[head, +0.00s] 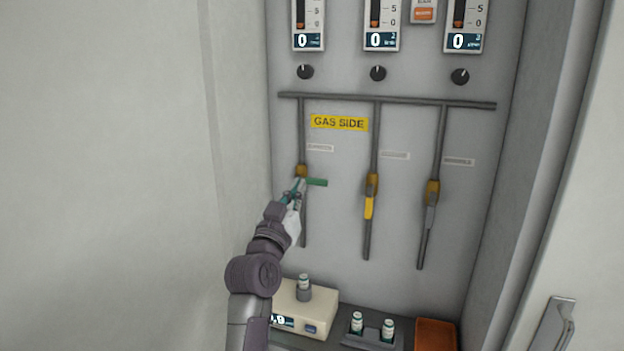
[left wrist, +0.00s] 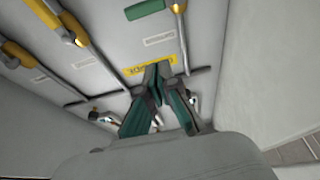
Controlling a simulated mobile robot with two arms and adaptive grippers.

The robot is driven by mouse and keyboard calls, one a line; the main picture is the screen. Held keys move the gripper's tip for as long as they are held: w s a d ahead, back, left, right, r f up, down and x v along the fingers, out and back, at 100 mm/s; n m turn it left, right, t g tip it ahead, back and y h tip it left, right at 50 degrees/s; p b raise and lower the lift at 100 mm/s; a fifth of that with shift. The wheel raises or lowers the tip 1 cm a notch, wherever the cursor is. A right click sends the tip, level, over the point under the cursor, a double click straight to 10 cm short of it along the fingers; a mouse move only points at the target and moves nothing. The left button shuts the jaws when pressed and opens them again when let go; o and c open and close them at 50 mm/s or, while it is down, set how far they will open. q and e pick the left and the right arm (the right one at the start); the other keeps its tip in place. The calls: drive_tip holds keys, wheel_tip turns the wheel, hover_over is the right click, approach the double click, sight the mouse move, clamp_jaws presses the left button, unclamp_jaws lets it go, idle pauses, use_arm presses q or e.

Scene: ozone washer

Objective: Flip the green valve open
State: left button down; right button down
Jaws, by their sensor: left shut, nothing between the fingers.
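The green valve handle (head: 317,182) is on the left pipe of the gas panel in the head view. It sticks out sideways to the right, across the pipe, from a brass valve body (head: 301,171). My left gripper (head: 300,186) is shut and empty, just below and left of the handle; I cannot tell whether they touch. In the left wrist view the green handle (left wrist: 145,9) lies at the top edge, apart from the shut fingertips (left wrist: 158,70) in that picture. My right gripper is not in view.
A yellow-handled valve (head: 369,207) and a grey-handled valve (head: 431,212) hang along the middle and right pipes, handles down. Below are a cream scale (head: 322,318) with a vial on it, a vial rack (head: 373,337) and an orange tray (head: 435,335). Cabinet walls stand on both sides.

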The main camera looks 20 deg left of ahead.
use_arm(q)
drive_tip(key=shift+w, duration=0.1)
wheel_tip(320, 180, up, 3)
drive_tip(key=p, duration=0.4)
hover_over(312, 179)
drive_tip(key=s, duration=0.2)
drive_tip(key=f, duration=0.2)
drive_tip(key=f+p, duration=0.1)
drive_tip(key=shift+w+d+f, duration=0.15)
drive_tip(key=shift+d+f, duration=0.05)
drive_tip(key=shift+f, duration=0.2)
drive_tip(key=shift+f, duration=0.1)
